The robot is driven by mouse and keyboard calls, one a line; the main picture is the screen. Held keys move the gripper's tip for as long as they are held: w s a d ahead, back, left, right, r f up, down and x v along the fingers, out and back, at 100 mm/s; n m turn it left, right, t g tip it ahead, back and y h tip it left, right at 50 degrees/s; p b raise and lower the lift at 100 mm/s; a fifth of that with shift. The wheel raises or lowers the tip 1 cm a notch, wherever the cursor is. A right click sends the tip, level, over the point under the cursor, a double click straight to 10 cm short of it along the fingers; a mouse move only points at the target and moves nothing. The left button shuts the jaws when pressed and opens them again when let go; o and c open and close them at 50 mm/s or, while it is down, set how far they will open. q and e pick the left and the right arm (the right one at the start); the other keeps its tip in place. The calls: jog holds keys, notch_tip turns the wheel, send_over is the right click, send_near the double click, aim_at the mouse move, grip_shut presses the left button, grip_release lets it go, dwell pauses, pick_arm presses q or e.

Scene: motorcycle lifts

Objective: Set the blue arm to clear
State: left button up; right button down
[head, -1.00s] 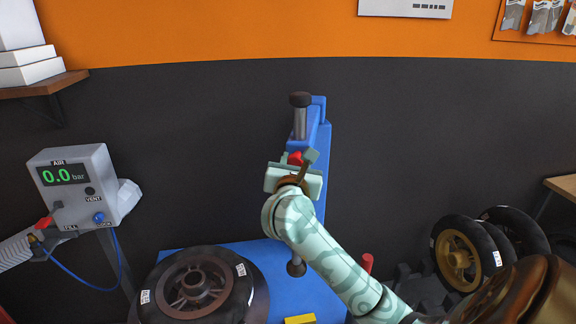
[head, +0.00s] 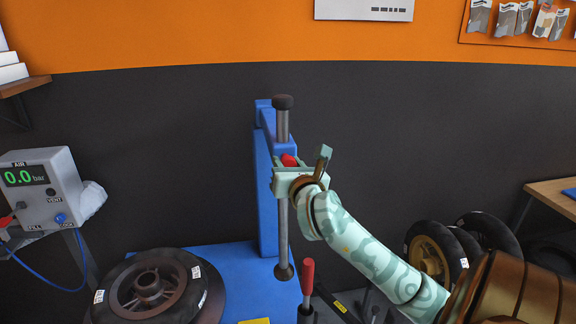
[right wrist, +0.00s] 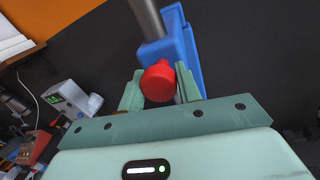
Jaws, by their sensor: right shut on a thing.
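The blue arm (head: 289,137) stands out from the top of a blue column (head: 266,200) in the head view. It carries an upright steel rod (head: 282,232) with a black cap and a dark foot. A red knob (head: 289,159) sits on the arm's front end. My right gripper (head: 290,166) is shut on the red knob. In the right wrist view the red knob (right wrist: 158,84) sits between the two pale green fingers, with the blue arm (right wrist: 172,50) behind it. The rod's foot hangs to the right of the wheel (head: 150,288), not above it. My left gripper is not in view.
The wheel lies flat on the blue machine bed (head: 235,275). A red-handled lever (head: 307,278) stands close to the rod's foot. A grey air box (head: 40,190) reading 0.0 bar is at left. Several wheels (head: 435,250) stand at right.

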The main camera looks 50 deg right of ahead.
jog(key=shift+d, duration=0.15)
jog(key=c, duration=1.2)
grip_release()
jog(key=shift+o, duration=0.9)
jog(key=shift+s+d, duration=0.15)
jog(key=shift+d, duration=0.15)
jog(key=shift+s+a, duration=0.15)
jog(key=shift+a, duration=0.2)
jog(key=p+v, duration=0.9)
jog(key=v, duration=0.6)
jog(key=shift+s, duration=0.45)
